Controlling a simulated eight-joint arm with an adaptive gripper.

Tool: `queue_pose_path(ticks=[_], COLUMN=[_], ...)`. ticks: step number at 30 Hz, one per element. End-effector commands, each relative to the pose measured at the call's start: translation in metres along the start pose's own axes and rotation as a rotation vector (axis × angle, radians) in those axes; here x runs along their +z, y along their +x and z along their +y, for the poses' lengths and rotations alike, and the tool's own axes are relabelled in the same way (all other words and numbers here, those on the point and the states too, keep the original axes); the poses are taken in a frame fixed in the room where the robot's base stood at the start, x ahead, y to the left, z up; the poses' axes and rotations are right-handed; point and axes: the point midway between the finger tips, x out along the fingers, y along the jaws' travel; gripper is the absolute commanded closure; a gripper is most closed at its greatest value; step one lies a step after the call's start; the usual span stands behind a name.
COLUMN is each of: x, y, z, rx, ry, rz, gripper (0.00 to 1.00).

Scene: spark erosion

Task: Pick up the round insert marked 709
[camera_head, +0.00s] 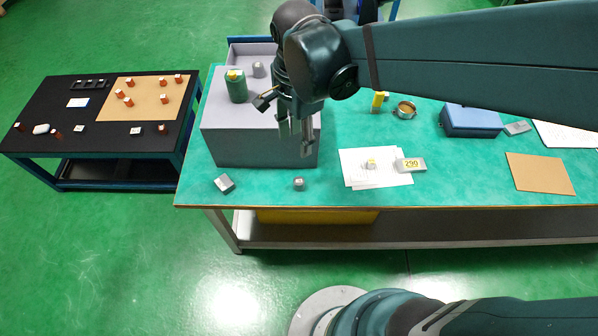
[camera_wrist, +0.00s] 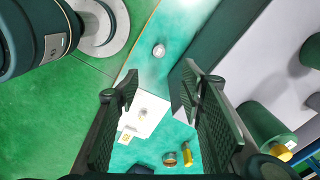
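No number 709 is readable on any piece. A small round grey insert (camera_head: 298,184) stands on the green table in front of the grey box; it also shows in the wrist view (camera_wrist: 158,50). Another rounded grey piece (camera_head: 258,69) stands on top of the box. A small piece with a yellowish top (camera_head: 371,163) sits on the white paper. My gripper (camera_head: 295,138) hangs at the box's front side, above and behind the front insert. Its fingers (camera_wrist: 160,80) are open and empty.
The grey box (camera_head: 262,148) carries a green canister (camera_head: 237,88). A grey block (camera_head: 224,183) lies near the table's front left. A blue case (camera_head: 471,121) and a brown board (camera_head: 540,174) are at right. A black side table (camera_head: 40,105) stands left.

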Motion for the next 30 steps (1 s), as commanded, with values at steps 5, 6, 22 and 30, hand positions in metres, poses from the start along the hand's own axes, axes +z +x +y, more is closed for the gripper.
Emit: queue_pose_path(ticks=[5,6,22,30], x=[0.0,0.0,0.0,0.0], y=[0.042,0.05,0.133,0.143], z=[-0.001,-0.001,-0.001,0.0], rx=[0.0,0.0,0.0,0.0], ry=[0.0,0.0,0.0,0.0], rz=[0.0,0.0,0.0,0.0], gripper=[0.61,0.61,0.61,0.61])
